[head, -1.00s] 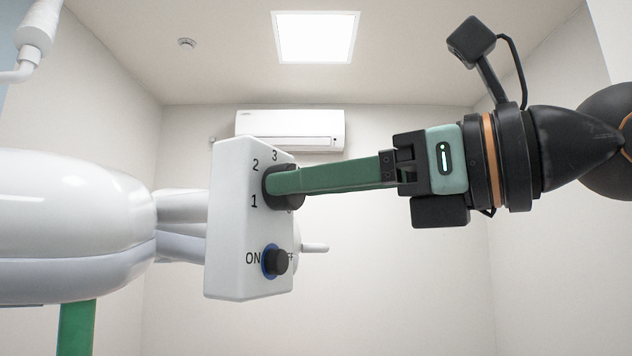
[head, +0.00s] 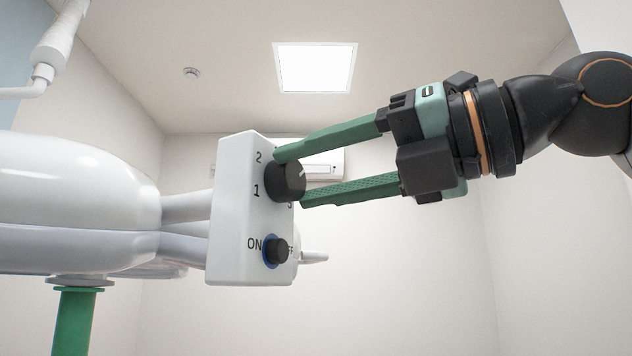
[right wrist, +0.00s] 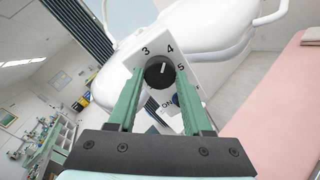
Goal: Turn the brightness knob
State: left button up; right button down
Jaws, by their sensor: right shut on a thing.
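The brightness knob (head: 285,181) is a black round dial on the face of a white control box (head: 235,222), by the numbers 1 and 2. My right gripper (head: 291,179) reaches in from the right, one green finger above the knob and one below, shut on it. In the right wrist view the knob (right wrist: 158,74) sits between the fingertips of my right gripper (right wrist: 159,82), near the numbers 3, 4 and 5. Its white mark points about at 4. My left gripper is not in view.
A black ON/OFF switch (head: 276,251) with a blue ring sits below the knob on the same box. A large white lamp body (head: 75,205) joins the box at left, with a green post (head: 78,322) under it. A pink padded surface (right wrist: 285,110) lies at right in the wrist view.

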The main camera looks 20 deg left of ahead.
jog(key=shift+m, duration=1)
jog(key=m+b, duration=0.1)
jog(key=m, duration=0.3)
jog(key=shift+g, duration=0.3)
jog(key=m, duration=0.3)
jog(key=shift+w+m+b, duration=0.1)
jog(key=shift+m+b, duration=0.2)
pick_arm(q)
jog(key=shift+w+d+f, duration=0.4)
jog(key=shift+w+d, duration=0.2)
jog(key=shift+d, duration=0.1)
pick_arm(e)
jog(key=m+g, duration=0.1)
jog(key=m, duration=0.2)
jog(key=shift+m, duration=0.4)
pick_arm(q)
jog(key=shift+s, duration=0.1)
pick_arm(e)
jog(key=shift+c, duration=1.6)
grip_release()
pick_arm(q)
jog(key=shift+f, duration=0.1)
pick_arm(e)
jog(key=shift+d, duration=0.1)
